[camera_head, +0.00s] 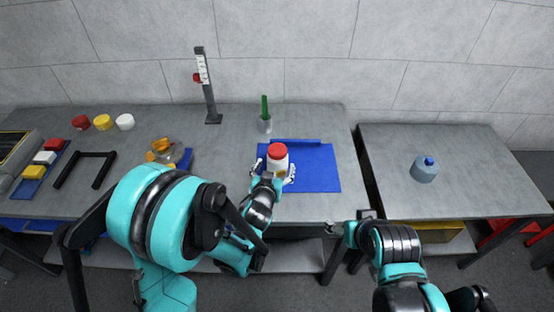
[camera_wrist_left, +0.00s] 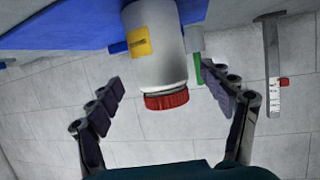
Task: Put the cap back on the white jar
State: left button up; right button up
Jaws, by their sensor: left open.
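The white jar (camera_head: 279,165) stands upright on the blue mat (camera_head: 318,172). A red cap (camera_head: 278,149) sits on its top; I cannot tell whether it is screwed tight. The left wrist view shows the jar (camera_wrist_left: 155,55) upside down, with a yellow label and the ribbed red cap (camera_wrist_left: 166,101) on its mouth. My left gripper (camera_head: 274,169) is open, with one finger on each side of the jar and cap. In the wrist view gaps show between the fingers (camera_wrist_left: 162,92) and the cap. My right gripper (camera_head: 351,224) is low at the table gap; its jaws are unclear.
A green-handled tool in a cup (camera_head: 265,118) stands behind the mat, and a scale post (camera_head: 208,90) behind left. Red, yellow and white round pieces (camera_head: 102,122) lie at the back left. A blue-grey container (camera_head: 424,170) stands on the right table, which is otherwise clear.

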pick_arm(q)
jog(key=v, duration=0.7)
jog(key=shift+s, duration=0.2)
jog(key=shift+a+r, duration=0.1)
jog(key=shift+a, duration=0.05)
jog(key=s+a+r+n+g+y, duration=0.1)
jog(key=s+a+g, duration=0.1)
jog(key=a, duration=0.3)
jog(key=s+a+r+n+g+y, duration=0.1)
jog(key=s+a+r+y, duration=0.1)
jog(key=a, duration=0.3)
jog(key=s+a+r+g, duration=0.1)
jog(key=s+a+g, duration=0.2)
jog(key=s, duration=1)
jog(key=shift+a+r+g, duration=0.15)
jog(key=shift+a+g, duration=0.25)
jog(key=shift+a, duration=0.85)
